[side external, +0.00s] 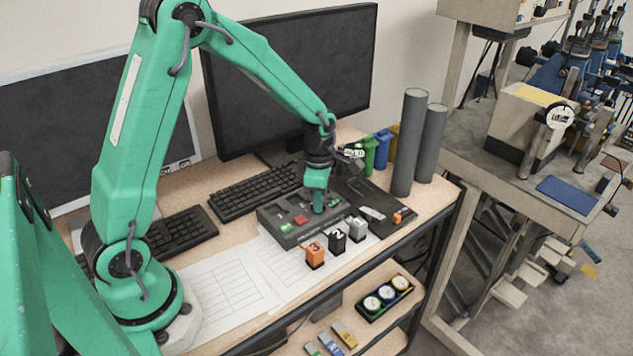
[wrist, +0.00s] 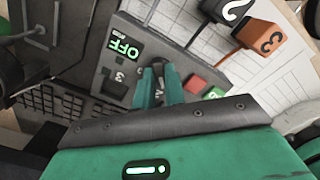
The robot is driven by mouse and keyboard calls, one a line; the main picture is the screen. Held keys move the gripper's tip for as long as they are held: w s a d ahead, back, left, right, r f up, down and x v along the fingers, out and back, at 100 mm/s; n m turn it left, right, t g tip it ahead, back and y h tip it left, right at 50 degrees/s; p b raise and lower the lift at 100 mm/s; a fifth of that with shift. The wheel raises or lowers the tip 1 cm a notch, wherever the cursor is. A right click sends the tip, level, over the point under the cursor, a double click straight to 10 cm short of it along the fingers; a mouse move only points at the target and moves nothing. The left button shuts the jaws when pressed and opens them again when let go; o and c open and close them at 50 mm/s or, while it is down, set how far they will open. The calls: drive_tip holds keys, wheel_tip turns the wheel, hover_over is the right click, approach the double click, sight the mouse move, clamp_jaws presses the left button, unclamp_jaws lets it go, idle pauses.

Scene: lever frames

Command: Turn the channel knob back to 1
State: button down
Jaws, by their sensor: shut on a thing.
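A dark grey control box (side external: 270,212) sits on the desk in the side view, and its panel (wrist: 141,62) shows in the wrist view. My gripper (side external: 318,209) points down onto the box's right part. In the wrist view my gripper's two teal fingers (wrist: 160,70) are shut on a small dark knob, mostly hidden between them. I take it for the channel knob; its pointer and setting cannot be read. A "3" mark shows on the panel near the fingers.
A red button (wrist: 193,84) and a green button (wrist: 215,92) are close beside the fingers. Numbered orange (side external: 315,254), black (side external: 337,240) and grey (side external: 356,229) blocks stand in front of the box. A keyboard (side external: 255,189) lies behind it. Paper sheets (side external: 225,297) cover the desk at left.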

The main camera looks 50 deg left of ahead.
drive_tip(key=shift+n, duration=0.3)
drive_tip(key=c, duration=1.5)
unclamp_jaws()
drive_tip(key=shift+o, duration=0.2)
drive_tip(key=shift+r, duration=0.1)
drive_tip(key=shift+r, duration=3.8)
